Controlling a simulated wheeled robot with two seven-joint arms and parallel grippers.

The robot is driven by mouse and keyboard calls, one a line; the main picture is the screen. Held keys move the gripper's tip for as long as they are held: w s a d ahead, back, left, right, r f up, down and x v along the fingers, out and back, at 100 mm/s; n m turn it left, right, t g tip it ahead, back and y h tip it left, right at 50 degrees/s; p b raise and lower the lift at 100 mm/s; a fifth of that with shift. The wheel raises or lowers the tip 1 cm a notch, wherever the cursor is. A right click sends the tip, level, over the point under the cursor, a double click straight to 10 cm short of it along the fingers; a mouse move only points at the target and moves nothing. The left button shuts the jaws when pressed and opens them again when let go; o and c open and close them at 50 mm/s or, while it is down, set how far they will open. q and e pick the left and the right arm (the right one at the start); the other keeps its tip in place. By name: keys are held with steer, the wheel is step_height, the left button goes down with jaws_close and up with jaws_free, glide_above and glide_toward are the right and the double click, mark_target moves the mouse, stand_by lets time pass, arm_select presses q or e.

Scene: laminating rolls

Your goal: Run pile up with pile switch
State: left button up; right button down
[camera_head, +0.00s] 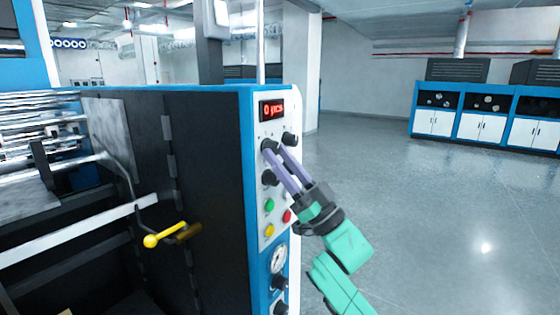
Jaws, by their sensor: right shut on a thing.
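A blue machine with a narrow white control panel (266,222) stands at the left and centre. A red display (272,109) reading "0 pcs" sits at the panel's top. Black knobs lie below it: one at the upper left (268,146), one at the upper right (291,139) and one lower down (269,178). My right gripper (277,152) reaches the panel from the lower right, its purple fingers shut at the upper knobs. The fingers partly cover this area; the upper-left knob appears to be between their tips. No readable label shows which knob is the pile switch. My left gripper is not in view.
Green (269,205), yellow (269,231) and red (287,216) buttons and a gauge (279,258) sit lower on the panel. A yellow-ended lever (152,240) sticks out at the left. The floor (440,220) at right is clear, with blue-white cabinets (480,122) behind.

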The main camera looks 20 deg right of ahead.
steer(key=shift+w+d+r+n+g+y+b, duration=0.15)
steer(key=shift+n+g+y, duration=0.7)
steer(key=shift+n+g, duration=1.7)
steer(key=shift+w+d+r+n+g+y+b, duration=0.15)
steer(key=shift+n+g+y, duration=0.75)
steer(key=shift+n+g, duration=1.65)
steer(key=shift+w+d+r+n+g+y+b, duration=0.15)
steer(key=shift+n+g+y, duration=0.7)
steer(key=shift+n+g, duration=1.65)
steer(key=shift+s+f+n+t, duration=0.1)
steer(key=shift+f+n+t, duration=0.05)
steer(key=shift+n+t, duration=0.6)
steer(key=c, duration=0.5)
jaws_free()
steer(key=shift+c, duration=0.2)
